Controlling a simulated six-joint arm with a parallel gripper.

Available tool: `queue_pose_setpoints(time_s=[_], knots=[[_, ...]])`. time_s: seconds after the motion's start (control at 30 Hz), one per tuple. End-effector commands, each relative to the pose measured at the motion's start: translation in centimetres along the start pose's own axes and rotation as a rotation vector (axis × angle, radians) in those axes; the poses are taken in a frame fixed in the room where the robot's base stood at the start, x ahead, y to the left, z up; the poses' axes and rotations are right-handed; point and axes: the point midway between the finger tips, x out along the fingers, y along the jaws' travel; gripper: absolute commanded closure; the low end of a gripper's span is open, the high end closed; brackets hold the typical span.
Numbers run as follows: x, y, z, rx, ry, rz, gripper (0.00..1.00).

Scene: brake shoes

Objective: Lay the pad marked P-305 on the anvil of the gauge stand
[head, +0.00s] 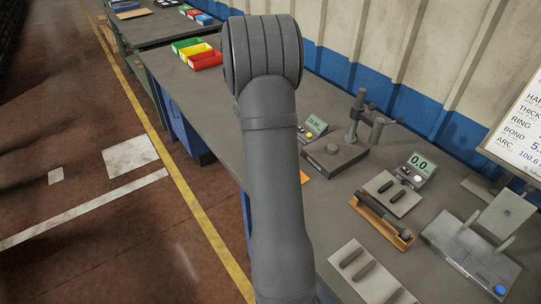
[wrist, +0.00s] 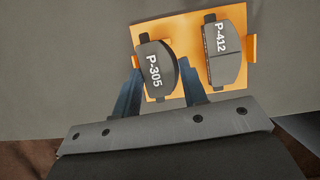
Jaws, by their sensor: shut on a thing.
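The pad marked P-305 (wrist: 156,66) is dark with white lettering and sits between the two fingers of my gripper (wrist: 161,82) in the wrist view. The gripper is shut on it, one finger at each side. The pad is slightly turned over the orange tray (wrist: 158,94); I cannot tell whether it still touches the tray. The pad marked P-412 (wrist: 225,52) lies on the same tray to the right. In the head view the gauge stand (head: 345,158) has a dark base, an upright post and a small round anvil (head: 332,149). My arm hides the gripper there.
Right of the gauge stand is a scale (head: 400,194) reading 0.0, with dark bars on its plate. An orange rack (head: 379,225) stands in front of it. A grey device with a blue button (head: 499,290) is at far right. Coloured bins (head: 205,60) stand at the back.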

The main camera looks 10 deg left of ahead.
Motion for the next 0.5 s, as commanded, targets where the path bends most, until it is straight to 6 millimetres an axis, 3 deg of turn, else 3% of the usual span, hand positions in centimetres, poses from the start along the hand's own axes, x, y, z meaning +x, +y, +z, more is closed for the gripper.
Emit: queue_pose_setpoints(time_s=[0.3, 0.5], knots=[[-3.0, -6.9, 4.4, 0.006, -0.002, 0.0, 0.88], [-4.1, -9.6, 6.2, 0.003, -0.001, 0.0, 0.88]])
